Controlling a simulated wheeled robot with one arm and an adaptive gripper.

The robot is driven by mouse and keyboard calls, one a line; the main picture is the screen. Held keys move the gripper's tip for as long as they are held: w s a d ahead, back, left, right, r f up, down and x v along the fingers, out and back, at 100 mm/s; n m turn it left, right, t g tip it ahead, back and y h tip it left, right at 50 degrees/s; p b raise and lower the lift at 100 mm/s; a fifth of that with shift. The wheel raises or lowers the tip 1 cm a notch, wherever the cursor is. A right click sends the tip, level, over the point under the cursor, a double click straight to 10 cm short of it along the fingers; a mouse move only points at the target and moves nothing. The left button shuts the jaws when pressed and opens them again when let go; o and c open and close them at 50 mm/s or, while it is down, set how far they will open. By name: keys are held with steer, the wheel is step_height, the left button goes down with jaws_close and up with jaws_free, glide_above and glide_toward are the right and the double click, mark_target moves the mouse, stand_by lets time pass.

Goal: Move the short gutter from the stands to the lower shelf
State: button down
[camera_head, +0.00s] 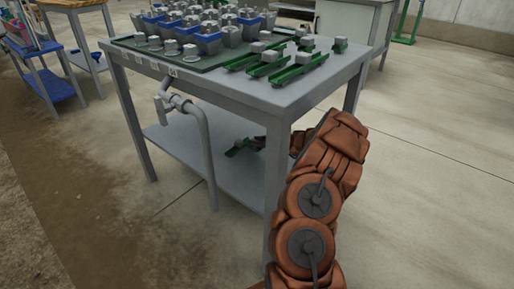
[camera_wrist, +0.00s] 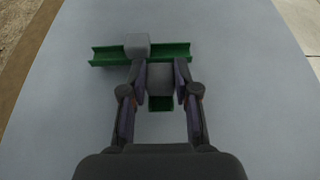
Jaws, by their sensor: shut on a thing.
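The short gutter (camera_wrist: 161,103) is green with a grey block (camera_wrist: 160,82) on it. In the wrist view my gripper (camera_wrist: 161,70) is shut on this block, one finger on each side. The gutter is over the grey lower shelf (camera_head: 185,141); I cannot tell whether it touches the shelf. A second green gutter (camera_wrist: 107,56) with its own grey block (camera_wrist: 137,43) lies crosswise just beyond the fingertips. In the head view a small green gutter (camera_head: 236,151) shows on the lower shelf, partly hidden, and my arm reaches in from the right.
The table top (camera_head: 290,95) above carries several green gutters (camera_head: 300,72) with grey blocks, and a dark tray (camera_head: 200,62) of blue-and-grey parts. A table leg (camera_head: 277,185) stands close to my arm. A grey pipe (camera_head: 205,150) runs down in front of the shelf.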

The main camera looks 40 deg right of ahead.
steer(key=shift+f, duration=0.45)
steer(key=shift+r, duration=0.1)
steer(key=c, duration=0.9)
jaws_free()
steer(key=shift+o, duration=0.2)
steer(key=p+v, duration=0.5)
steer(key=v, duration=0.6)
steer(key=shift+s+d+r, duration=0.1)
steer(key=shift+s, duration=0.45)
